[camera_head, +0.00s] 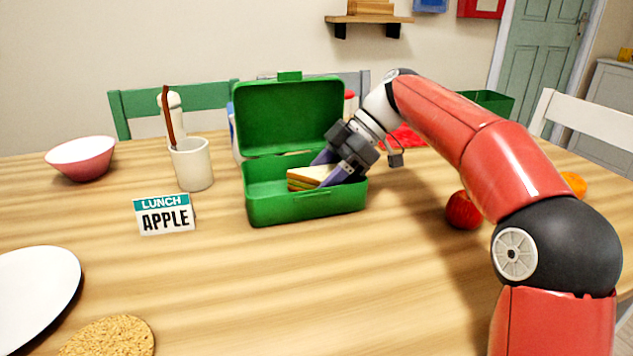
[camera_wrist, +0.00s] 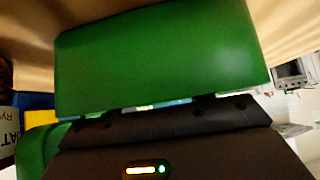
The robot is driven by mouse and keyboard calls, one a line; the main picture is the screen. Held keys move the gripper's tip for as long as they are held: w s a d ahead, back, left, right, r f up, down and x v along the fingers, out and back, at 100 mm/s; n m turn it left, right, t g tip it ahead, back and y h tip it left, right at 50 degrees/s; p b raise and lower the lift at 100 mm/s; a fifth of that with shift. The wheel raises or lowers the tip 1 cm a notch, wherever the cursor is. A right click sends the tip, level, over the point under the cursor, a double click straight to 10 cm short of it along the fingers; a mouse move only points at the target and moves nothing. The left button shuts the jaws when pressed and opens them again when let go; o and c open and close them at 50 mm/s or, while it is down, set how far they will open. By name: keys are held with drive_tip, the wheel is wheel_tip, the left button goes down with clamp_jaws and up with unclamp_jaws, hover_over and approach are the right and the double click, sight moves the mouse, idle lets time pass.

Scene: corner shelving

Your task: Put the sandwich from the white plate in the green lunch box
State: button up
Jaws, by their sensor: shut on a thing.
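The green lunch box (camera_head: 305,206) stands open on the table, its lid (camera_head: 288,115) raised at the back. The lid also fills much of the wrist view (camera_wrist: 160,58). The sandwich (camera_head: 306,176) is inside the lower part of the box, tilted, with its upper part showing above the front rim. My gripper (camera_head: 333,172) reaches into the box from the right and is shut on the sandwich. The fingertips are partly hidden by the sandwich and the box wall. The white plate (camera_head: 38,295) is empty at the left edge of the table.
A card reading "LUNCH APPLE" (camera_head: 165,214) stands left of the box. A cup (camera_head: 191,165) with a brown utensil and a pink bowl (camera_head: 82,158) are further left. A cork mat (camera_head: 108,338) lies in front. A red apple (camera_head: 463,211) is right, beside my arm. The front middle table is clear.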

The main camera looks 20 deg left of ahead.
drive_tip(key=shift+f, duration=0.1)
drive_tip(key=o, duration=0.6)
drive_tip(key=shift+r, duration=0.3)
drive_tip(key=p+v, duration=0.4)
drive_tip(key=v, duration=0.7)
drive_tip(key=shift+w+d+r, duration=0.15)
drive_tip(key=shift+d+r, duration=0.05)
drive_tip(key=shift+d, duration=0.1)
